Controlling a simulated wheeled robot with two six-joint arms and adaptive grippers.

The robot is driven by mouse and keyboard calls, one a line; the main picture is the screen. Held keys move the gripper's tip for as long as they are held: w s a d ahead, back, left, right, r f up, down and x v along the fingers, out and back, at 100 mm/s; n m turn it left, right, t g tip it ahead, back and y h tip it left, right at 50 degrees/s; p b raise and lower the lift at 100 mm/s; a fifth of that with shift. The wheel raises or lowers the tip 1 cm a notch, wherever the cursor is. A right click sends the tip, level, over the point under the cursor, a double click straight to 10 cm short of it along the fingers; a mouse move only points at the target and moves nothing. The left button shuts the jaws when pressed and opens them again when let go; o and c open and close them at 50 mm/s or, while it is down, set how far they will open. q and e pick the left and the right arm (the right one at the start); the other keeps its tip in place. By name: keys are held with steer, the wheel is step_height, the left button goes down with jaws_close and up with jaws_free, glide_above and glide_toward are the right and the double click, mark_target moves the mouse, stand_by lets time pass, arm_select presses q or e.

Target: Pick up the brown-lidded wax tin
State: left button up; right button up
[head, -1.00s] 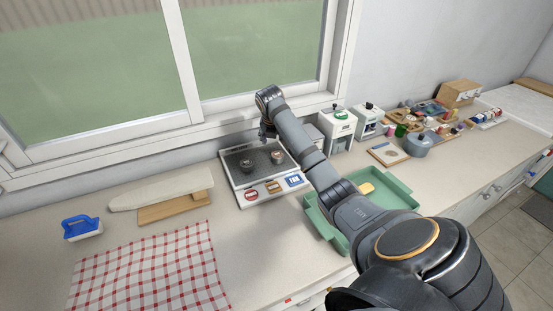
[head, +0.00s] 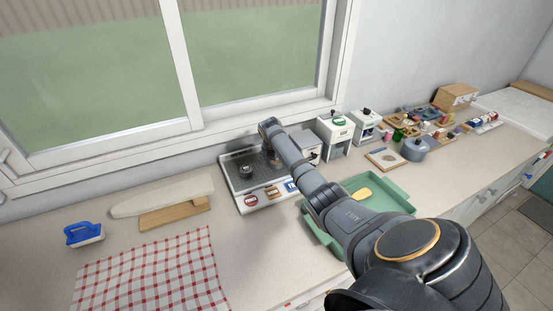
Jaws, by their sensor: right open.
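A white-framed stand (head: 228,181) with a dark mesh top sits on the counter below the window. A small round tin (head: 246,171) with a dark body stands on the mesh, left of my right gripper. A second small tin (head: 275,164), brownish on top, is mostly hidden behind my right arm. My right gripper (head: 268,150) points down over the mesh beside this second tin; its fingers are small and dark, and it is open. I cannot tell whether it touches the tin. My left gripper is not in view.
Coloured labels (head: 272,192) line the stand's front. A green tray (head: 398,198) with a yellow item lies under my right forearm. White dispensers (head: 335,132) stand behind to the right.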

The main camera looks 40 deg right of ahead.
steer(key=shift+d+f, duration=0.1)
steer(key=shift+f, duration=0.15)
steer(key=shift+r, duration=0.1)
steer(key=c, duration=1.2)
steer(key=shift+c, duration=0.2)
steer(key=shift+r+b, duration=0.4)
steer(key=shift+r, duration=0.15)
steer(key=shift+w+r+b, duration=0.15)
steer(key=shift+r+b, duration=0.35)
steer(key=shift+r, duration=0.25)
steer(key=s+a+r+b, duration=0.3)
steer(key=s+a+r, duration=0.1)
steer(key=s+r, duration=0.6)
steer(key=s, duration=0.3)
steer(key=shift+s+a+r, duration=0.2)
steer(key=shift+s+a, duration=0.05)
steer(key=shift+a, duration=0.05)
